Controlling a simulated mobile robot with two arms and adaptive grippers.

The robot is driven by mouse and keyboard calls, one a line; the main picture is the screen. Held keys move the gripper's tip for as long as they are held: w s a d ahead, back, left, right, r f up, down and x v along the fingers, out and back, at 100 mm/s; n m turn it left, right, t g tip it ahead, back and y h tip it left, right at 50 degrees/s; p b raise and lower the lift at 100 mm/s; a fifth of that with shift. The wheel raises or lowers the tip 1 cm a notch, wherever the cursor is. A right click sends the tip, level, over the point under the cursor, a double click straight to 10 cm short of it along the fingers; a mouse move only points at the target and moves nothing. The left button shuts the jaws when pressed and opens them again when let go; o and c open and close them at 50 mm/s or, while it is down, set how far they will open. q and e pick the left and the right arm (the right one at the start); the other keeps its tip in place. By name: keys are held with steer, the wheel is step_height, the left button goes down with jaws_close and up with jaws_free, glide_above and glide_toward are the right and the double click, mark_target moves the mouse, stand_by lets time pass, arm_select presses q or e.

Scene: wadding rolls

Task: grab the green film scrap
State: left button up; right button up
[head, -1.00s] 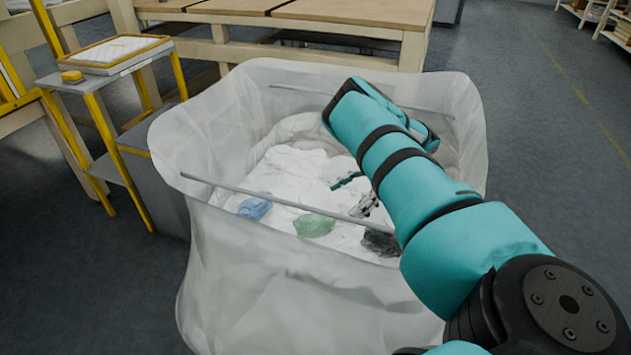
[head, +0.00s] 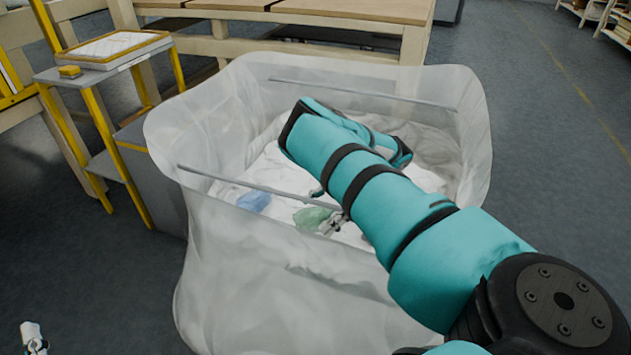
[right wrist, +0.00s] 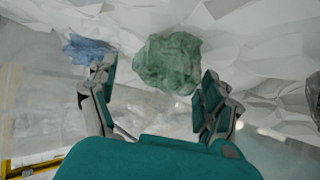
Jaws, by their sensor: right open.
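The crumpled green film scrap (head: 311,217) lies on white wadding inside the large translucent bag. In the right wrist view the scrap (right wrist: 168,60) shows between and just beyond my finger tips. My right gripper (head: 327,208) is open over the scrap's right side in the head view, partly hidden by my arm. In the right wrist view the fingers (right wrist: 158,72) stand apart on either side, with nothing held. A small part of my left gripper (head: 33,338) shows at the bottom left corner, far from the scrap; its opening is unclear.
A blue film scrap (head: 253,201) lies left of the green one, and near the left finger in the wrist view (right wrist: 88,48). The bag (head: 240,255) has high walls, with a grey rod (head: 230,183) across its near side. A yellow-legged stand (head: 100,70) is at left.

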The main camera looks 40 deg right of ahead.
steer(key=c, duration=1.2)
steer(key=shift+r, duration=0.1)
